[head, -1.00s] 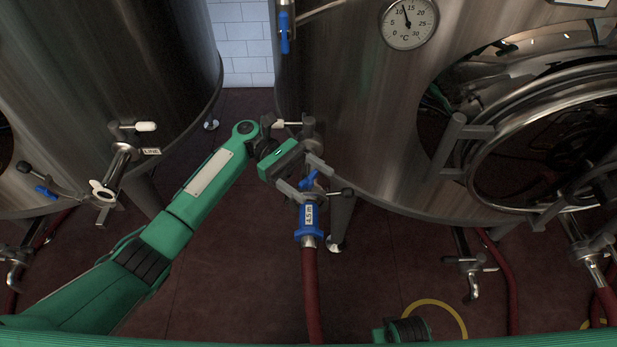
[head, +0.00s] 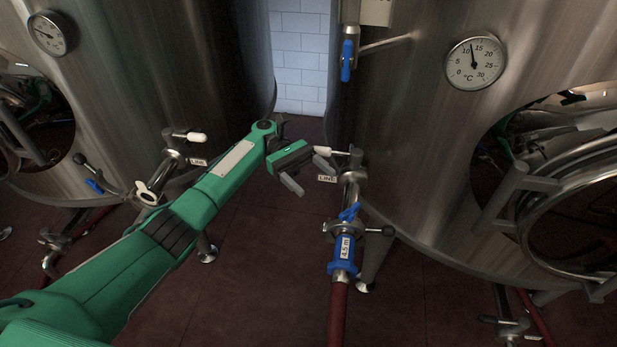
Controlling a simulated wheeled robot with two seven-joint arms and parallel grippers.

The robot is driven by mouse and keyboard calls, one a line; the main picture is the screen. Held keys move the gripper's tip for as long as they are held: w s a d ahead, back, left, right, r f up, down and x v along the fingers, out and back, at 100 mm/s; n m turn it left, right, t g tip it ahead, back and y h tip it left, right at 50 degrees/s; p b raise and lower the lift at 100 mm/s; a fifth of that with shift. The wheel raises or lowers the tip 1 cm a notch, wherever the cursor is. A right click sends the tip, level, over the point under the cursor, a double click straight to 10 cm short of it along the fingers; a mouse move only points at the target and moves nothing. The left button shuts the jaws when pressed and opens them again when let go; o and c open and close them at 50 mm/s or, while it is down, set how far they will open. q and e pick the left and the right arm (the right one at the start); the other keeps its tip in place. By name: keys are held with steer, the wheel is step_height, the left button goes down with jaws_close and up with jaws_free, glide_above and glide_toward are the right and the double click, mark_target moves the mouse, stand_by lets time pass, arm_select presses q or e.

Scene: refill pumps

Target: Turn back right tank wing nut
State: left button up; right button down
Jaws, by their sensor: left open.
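The right tank (head: 420,130) has an outlet pipe (head: 352,190) pointing down, with a white-handled valve (head: 335,151) at its top. One finger reaches close to the white valve handle in the picture. My right gripper is not in view.
The left tank (head: 150,80) has its own white-handled valve (head: 185,136) and outlet, close to my left arm. A dark knob (head: 388,231) sticks out right of the coupling. A tank leg stands behind the hose. The red floor (head: 270,290) between the tanks is clear.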

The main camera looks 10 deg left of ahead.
arm_select(q)
steer(key=shift+w+a, duration=0.3)
steer(key=shift+a, duration=0.1)
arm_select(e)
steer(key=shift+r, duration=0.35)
